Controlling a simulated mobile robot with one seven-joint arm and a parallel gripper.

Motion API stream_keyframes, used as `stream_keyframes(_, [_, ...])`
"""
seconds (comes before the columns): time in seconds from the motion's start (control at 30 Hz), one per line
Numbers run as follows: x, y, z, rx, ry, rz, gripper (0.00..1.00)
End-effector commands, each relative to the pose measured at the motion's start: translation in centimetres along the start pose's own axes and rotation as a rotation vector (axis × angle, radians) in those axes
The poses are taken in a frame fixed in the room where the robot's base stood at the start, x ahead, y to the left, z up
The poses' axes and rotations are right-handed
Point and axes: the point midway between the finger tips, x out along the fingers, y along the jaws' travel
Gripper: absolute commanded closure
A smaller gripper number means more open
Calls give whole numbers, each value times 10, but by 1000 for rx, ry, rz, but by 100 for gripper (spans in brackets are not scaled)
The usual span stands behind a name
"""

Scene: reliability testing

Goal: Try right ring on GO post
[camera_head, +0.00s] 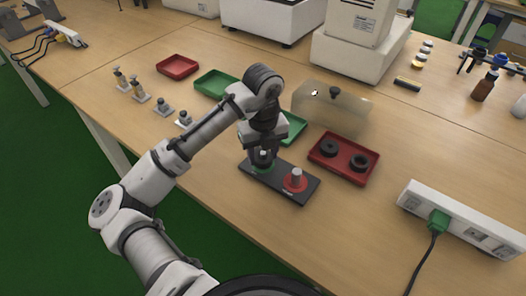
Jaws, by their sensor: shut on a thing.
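A black gauge base (281,190) lies on the table with a green-collared post at its left end and a red-collared post (296,180) at its right end. My gripper (262,158) points down over the green-collared post, whose green collar (257,169) shows low beside it. It is shut on a dark ring at that post. The gripper hides most of this ring, and I cannot tell how far it sits down the post. Two other black rings, a left one (328,147) and a right one (361,161), lie in a red tray (345,173).
A green tray (294,129) stands behind my gripper, partly hidden, with a clear cover (331,106) behind it. Another green tray (214,83), a red tray (178,67) and several small metal pieces are at left. A power strip (460,222) lies at right. Table in front is clear.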

Motion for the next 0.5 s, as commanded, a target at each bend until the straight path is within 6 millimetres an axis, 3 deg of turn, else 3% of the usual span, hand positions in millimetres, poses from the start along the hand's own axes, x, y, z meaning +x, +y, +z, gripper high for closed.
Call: stream_keyframes(0.5, [-4, 0, 0, 0, 0, 0, 78])
